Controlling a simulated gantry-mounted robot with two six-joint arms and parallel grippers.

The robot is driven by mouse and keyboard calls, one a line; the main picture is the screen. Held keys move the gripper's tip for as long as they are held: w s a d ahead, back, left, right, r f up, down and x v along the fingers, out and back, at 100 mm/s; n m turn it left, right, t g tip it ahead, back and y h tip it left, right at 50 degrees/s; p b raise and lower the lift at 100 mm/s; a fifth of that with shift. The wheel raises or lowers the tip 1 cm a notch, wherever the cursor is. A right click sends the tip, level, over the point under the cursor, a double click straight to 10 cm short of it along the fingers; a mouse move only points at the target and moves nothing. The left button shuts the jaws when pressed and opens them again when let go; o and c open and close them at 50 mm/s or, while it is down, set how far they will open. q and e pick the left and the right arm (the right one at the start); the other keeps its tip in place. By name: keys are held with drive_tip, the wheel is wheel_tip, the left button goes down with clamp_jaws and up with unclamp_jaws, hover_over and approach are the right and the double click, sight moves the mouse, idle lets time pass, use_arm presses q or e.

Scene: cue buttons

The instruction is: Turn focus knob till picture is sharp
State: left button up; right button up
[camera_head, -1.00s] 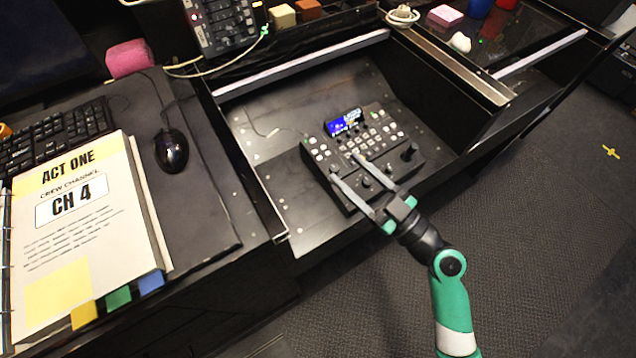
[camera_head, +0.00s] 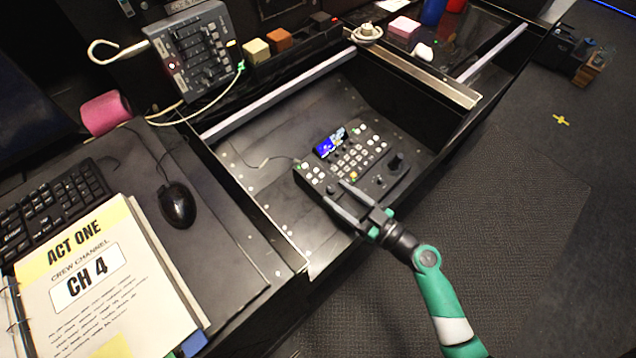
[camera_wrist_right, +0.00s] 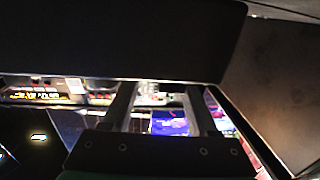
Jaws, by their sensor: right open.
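Which one is the focus knob I cannot tell. My right gripper (camera_head: 335,191) is open, its two fingers spread over the panel's front left part, with no knob visibly gripped. In the right wrist view, a blue lit screen (camera_wrist_right: 170,123) shows between the fingers. My left gripper is not in view.
A script binder (camera_head: 110,270), a mouse (camera_head: 177,205) and a keyboard (camera_head: 45,208) lie on the left desk. A grey fader box (camera_head: 195,50) stands at the back. The bay's raised rails (camera_head: 285,92) border the panel. Bare bay floor lies left of it.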

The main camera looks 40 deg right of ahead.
drive_tip(key=shift+w, duration=0.6)
drive_tip(key=shift+s, duration=0.2)
drive_tip(key=shift+c, duration=0.5)
clamp_jaws()
drive_tip(key=shift+f, duration=0.1)
